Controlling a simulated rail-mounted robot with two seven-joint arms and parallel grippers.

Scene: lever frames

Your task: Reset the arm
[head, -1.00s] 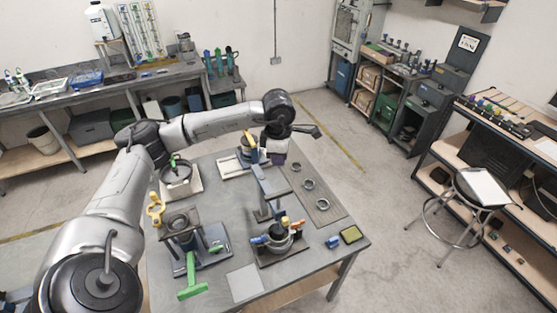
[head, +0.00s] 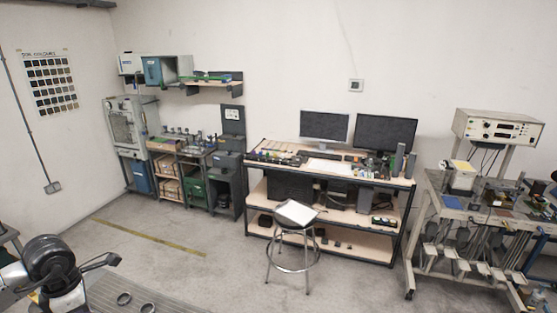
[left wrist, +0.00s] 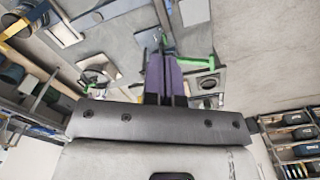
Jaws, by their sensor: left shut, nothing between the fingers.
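My left arm (head: 52,262) shows at the lower left edge of the head view, its upper links cut off by the frame. My left gripper (left wrist: 163,66) shows in the left wrist view, with its purple fingers shut together and empty. Beyond the fingers is the grey workbench top, with a green-handled lever fixture (left wrist: 196,61) to their right. The fingers appear apart from the fixture and partly cover the view of it. My right gripper is in neither view.
In the head view a stool (head: 297,213) stands before a shelf bench with two monitors (head: 325,126). Another bench (head: 452,215) with instruments is at the right. Rings (head: 124,298) lie on a mat at the lower left. The floor between is clear.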

